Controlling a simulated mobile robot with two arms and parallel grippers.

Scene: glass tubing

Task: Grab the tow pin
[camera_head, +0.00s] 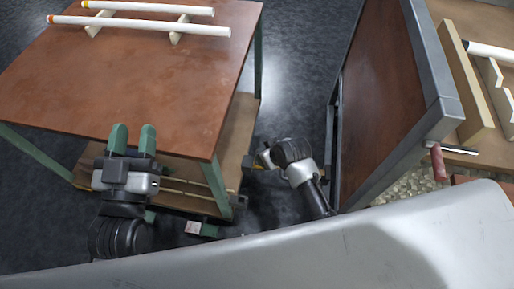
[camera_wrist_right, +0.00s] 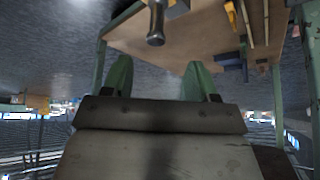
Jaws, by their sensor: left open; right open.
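A dark metal pin-like rod with a rounded end (camera_wrist_right: 156,25) shows at the top of the right wrist view; it may be the tow pin, but I cannot be sure. My right gripper (camera_wrist_right: 157,80) is open, its two green fingers apart, with the rod beyond the gap between them and not touching. In the head view the right wrist is beside the near right corner of the brown cart, and its fingers are hard to make out. My left gripper (camera_head: 133,138) is open and empty at the cart's front edge.
The brown-topped cart (camera_head: 110,85) has green legs and a lower shelf (camera_head: 237,125); white tubes (camera_head: 140,26) lie on its top. A tilted brown panel with a grey frame (camera_head: 385,100) stands at right, beside a red handle (camera_head: 438,160). Dark floor (camera_head: 300,50) is clear between them.

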